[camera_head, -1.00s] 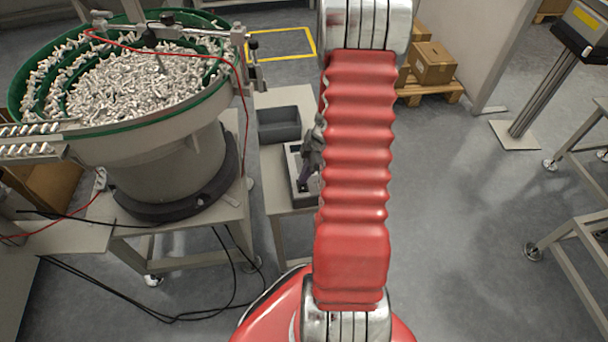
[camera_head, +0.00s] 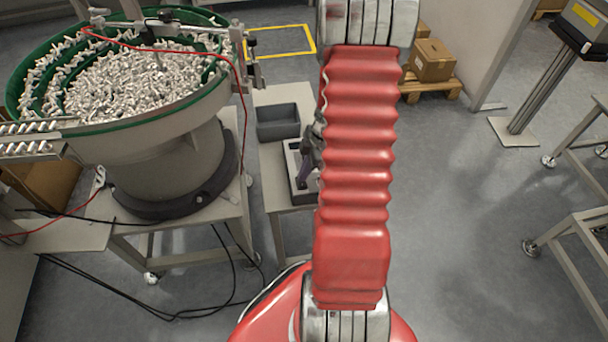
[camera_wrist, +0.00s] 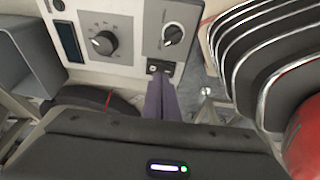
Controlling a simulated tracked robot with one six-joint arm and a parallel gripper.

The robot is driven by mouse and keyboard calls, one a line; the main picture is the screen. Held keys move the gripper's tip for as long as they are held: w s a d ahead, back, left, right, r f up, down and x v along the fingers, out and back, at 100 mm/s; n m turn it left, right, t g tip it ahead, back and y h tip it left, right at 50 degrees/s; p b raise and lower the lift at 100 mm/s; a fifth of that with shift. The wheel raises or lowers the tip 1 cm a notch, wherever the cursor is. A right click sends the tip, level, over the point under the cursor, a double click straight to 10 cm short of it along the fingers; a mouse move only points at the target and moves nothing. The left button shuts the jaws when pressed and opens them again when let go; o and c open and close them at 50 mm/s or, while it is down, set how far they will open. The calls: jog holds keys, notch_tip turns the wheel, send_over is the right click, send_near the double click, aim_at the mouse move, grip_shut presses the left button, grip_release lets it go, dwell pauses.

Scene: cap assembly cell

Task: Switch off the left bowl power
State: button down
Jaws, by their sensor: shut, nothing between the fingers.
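A control box (camera_head: 292,160) stands on the small table to the right of the bowl feeder (camera_head: 150,100). In the wrist view its pale panel (camera_wrist: 130,14) fills the top, with a large round dial (camera_wrist: 103,42), a smaller rotary knob (camera_wrist: 172,35) and a small black rocker switch (camera_wrist: 160,66) at the lower edge. My gripper (camera_wrist: 161,79) is shut and empty, its purple fingertips right at the switch. I cannot tell whether they touch it. The switch's position is unclear. In the head view my arm partly hides the box.
A grey bin (camera_head: 278,122) sits behind the box on the table (camera_head: 272,185). Cables hang below the feeder table. Cartons (camera_head: 430,60) lie on a pallet at the back right. The floor (camera_head: 450,220) right of my arm is clear.

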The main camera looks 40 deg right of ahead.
jog(key=w+d+v, duration=0.1)
jog(key=w+v, duration=0.1)
jog(key=v, duration=1)
jog(key=shift+w+r, duration=0.2)
jog(key=shift+w, duration=0.15)
jog(key=s+a+r+m+t, duration=0.1)
jog(key=s+a+r+m, duration=0.2)
jog(key=a+r, duration=0.3)
jog(key=s+a+r+m+t+h, duration=0.1)
jog(key=a+r+m, duration=0.3)
jog(key=a, duration=1.1)
jog(key=s+a+r+m+t+h, duration=0.1)
jog(key=s+a+r+m, duration=0.3)
jog(key=a+r, duration=0.6)
jog(key=shift+s+r, duration=0.15)
jog(key=shift+s, duration=0.2)
jog(key=c, duration=2.5)
grip_release()
jog(key=shift+a, duration=0.1)
